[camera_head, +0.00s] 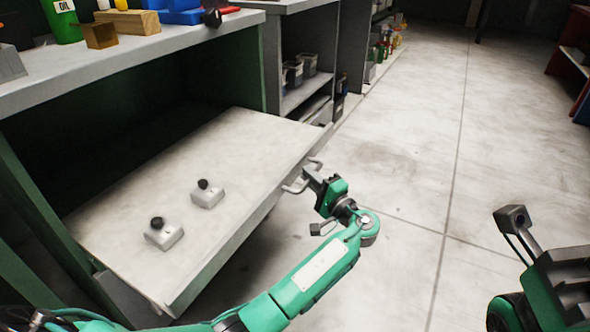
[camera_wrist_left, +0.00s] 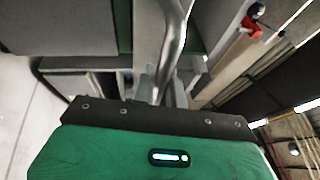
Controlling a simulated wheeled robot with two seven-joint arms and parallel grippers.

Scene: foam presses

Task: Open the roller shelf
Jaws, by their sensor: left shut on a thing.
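The roller shelf (camera_head: 240,150) is a pale flat board that sticks out of a green cabinet.
A worktop (camera_head: 150,45) above the shelf holds a green oil can (camera_head: 62,20), a wooden block (camera_head: 128,21) and blue bins (camera_head: 180,10). A grey cabinet with dark containers (camera_head: 292,73) stands beyond. The concrete floor (camera_head: 430,130) to the right is clear.

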